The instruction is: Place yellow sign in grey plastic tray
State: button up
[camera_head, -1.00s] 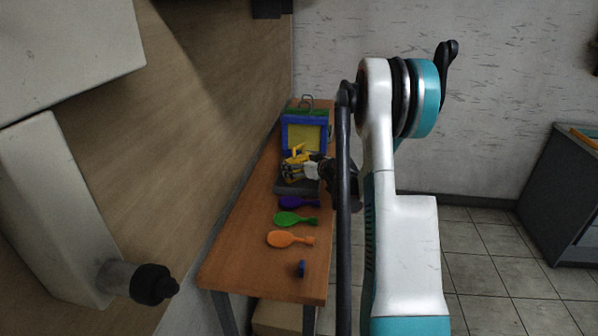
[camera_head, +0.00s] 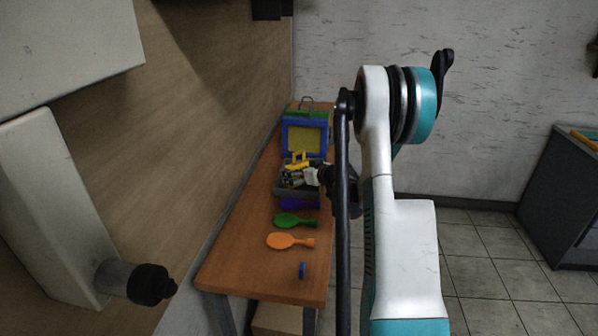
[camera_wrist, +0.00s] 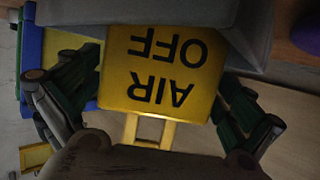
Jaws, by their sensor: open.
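The yellow sign (camera_wrist: 160,75), lettered AIR OFF, appears upside down between my gripper's fingers in the wrist view. Its handle-like yellow frame points to the bottom of that view. My gripper (camera_wrist: 162,88) is open, with one finger on each side of the sign and no clear grip on it. In the head view my gripper (camera_head: 296,179) is over the grey plastic tray (camera_head: 283,192), and yellow shows just behind it. A grey wall (camera_wrist: 150,14) borders the sign's far edge in the wrist view. How deep the sign sits is hidden.
A blue-framed yellow panel (camera_head: 304,136) stands behind the tray. A wall runs along the left.

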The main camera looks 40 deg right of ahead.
jog(key=p+v, duration=0.2)
jog(key=v, duration=1)
jog(key=shift+p, duration=0.4)
jog(key=shift+r, duration=0.1)
dwell(0.9)
